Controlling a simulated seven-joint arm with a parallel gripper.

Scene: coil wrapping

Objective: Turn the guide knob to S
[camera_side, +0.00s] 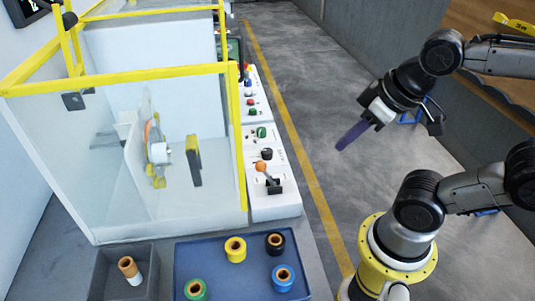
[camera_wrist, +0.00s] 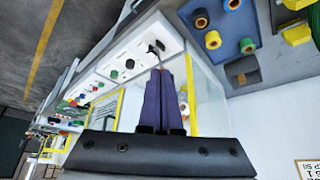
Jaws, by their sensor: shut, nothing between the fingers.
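The white control panel (camera_side: 270,190) runs along the machine's right side in the side view. The wrist view shows the black knob (camera_wrist: 130,63) and a darker lever (camera_wrist: 157,47). The labels are too small to read, so I cannot tell which is the guide knob or where it points. My gripper (camera_side: 341,145) has long purple fingers, shut and empty, in the air to the right of the panel. Its fingers also show in the wrist view (camera_wrist: 163,74), apart from the controls.
A blue tray (camera_side: 225,257) holds several coloured spools in front of the machine. A dark grey box (camera_side: 106,277) with an orange-and-white roll stands left of it. A yellow-framed clear guard (camera_side: 85,200) borders the panel's left.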

